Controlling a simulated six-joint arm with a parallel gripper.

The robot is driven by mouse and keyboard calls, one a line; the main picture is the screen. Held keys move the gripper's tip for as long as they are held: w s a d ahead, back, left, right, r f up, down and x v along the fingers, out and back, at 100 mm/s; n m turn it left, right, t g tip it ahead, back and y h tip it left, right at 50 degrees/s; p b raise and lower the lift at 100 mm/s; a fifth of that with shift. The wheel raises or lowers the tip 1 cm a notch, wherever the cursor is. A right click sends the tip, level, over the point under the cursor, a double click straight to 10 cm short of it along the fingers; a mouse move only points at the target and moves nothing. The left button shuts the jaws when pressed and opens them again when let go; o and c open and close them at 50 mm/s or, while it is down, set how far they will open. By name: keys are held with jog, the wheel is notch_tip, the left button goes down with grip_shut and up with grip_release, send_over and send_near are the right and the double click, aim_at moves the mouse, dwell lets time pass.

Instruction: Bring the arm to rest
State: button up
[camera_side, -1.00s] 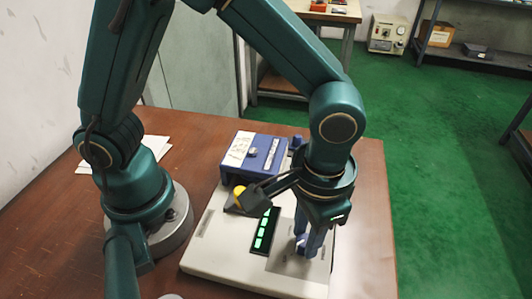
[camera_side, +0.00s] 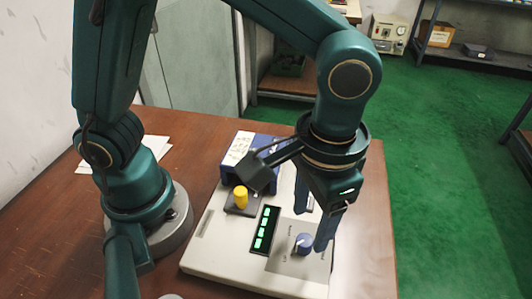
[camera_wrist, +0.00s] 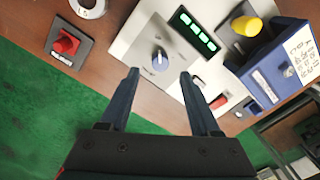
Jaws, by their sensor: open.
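My gripper (camera_side: 313,226) is open and empty above the pale panel (camera_side: 215,255). In the wrist view its two fingers (camera_wrist: 160,75) are spread apart. A blue knob (camera_side: 304,243) with a white pointer mark sits on the panel just below the fingers; it also shows between and beyond the fingertips in the wrist view (camera_wrist: 160,61). The gripper appears clear of the knob. A display with green lit bars (camera_side: 263,231) is beside the knob.
A yellow button (camera_side: 241,197) stands on a dark base, near a blue box (camera_side: 238,152). The wrist view also shows a red button (camera_wrist: 67,43) on a dark plate and another red part (camera_wrist: 218,101). Bare brown table (camera_side: 362,220) lies right of the panel.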

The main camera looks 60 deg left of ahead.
jog(key=shift+r, duration=0.35)
jog(key=a+r+n+t, duration=0.45)
jog(key=a+r, duration=0.45)
jog(key=a, duration=0.4)
jog(key=shift+s+a+f+m+t, duration=0.2)
jog(key=shift+s+a+f+m, duration=0.2)
jog(key=shift+s, duration=0.25)
jog(key=shift+s+a+f+m+t, duration=0.15)
jog(key=shift+s+a+f+m, duration=0.15)
jog(key=shift+s+f+m, duration=0.25)
jog(key=shift+s+a+f+m+t, duration=0.2)
jog(key=shift+s+a+f+m, duration=0.15)
jog(key=shift+s, duration=0.35)
